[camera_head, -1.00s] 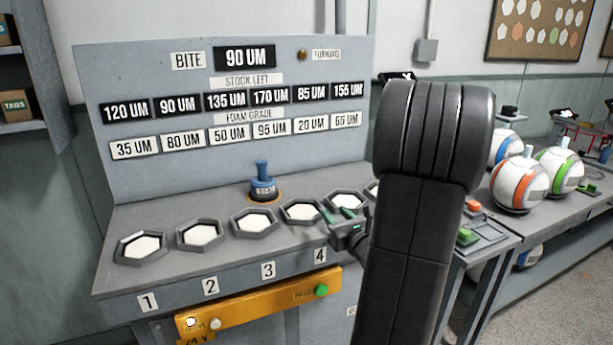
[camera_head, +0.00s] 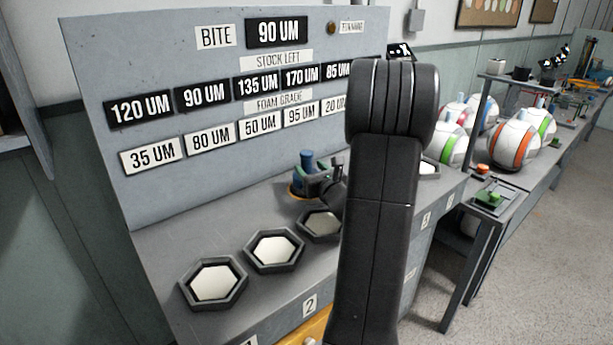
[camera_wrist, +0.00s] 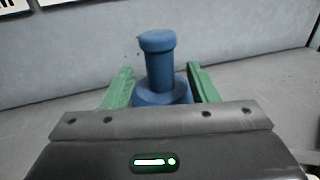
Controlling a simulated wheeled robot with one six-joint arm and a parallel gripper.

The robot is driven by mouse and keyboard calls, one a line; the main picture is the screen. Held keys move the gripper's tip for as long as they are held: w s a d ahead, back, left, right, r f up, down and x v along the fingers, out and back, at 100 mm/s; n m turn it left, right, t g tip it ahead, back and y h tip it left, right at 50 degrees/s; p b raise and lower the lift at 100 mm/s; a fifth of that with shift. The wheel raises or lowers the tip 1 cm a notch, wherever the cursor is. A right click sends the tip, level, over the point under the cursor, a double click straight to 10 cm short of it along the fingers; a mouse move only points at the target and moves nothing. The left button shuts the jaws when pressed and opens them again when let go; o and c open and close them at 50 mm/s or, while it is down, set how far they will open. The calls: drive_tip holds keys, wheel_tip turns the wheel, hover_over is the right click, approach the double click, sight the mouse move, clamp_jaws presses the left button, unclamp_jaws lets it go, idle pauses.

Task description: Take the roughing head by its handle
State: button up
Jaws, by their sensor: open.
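The blue roughing head (camera_head: 306,170) stands upright in its orange-rimmed seat on the grey bench, at the foot of the display panel. In the wrist view its knobbed handle (camera_wrist: 159,62) rises above a wider blue base. My gripper (camera_head: 320,176) is at the head, seen partly behind my arm. In the wrist view my gripper (camera_wrist: 160,88) is open, with one green finger on each side of the blue head. Gaps seem to show between the fingers and the handle. The lower base is hidden by my gripper body.
Hexagonal trays with white pads (camera_head: 275,250) line the bench front. The upright grey panel (camera_head: 220,90) stands close behind the head. A side stand with a green button (camera_head: 489,198) and a shelf of balls (camera_head: 514,145) are at the right.

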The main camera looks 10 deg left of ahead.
sight(309, 166)
drive_tip(key=x, duration=0.3)
drive_tip(key=shift+w+a, duration=0.1)
drive_tip(key=shift+w, duration=0.05)
drive_tip(key=shift+c, duration=0.4)
clamp_jaws()
drive_tip(key=shift+r, duration=0.15)
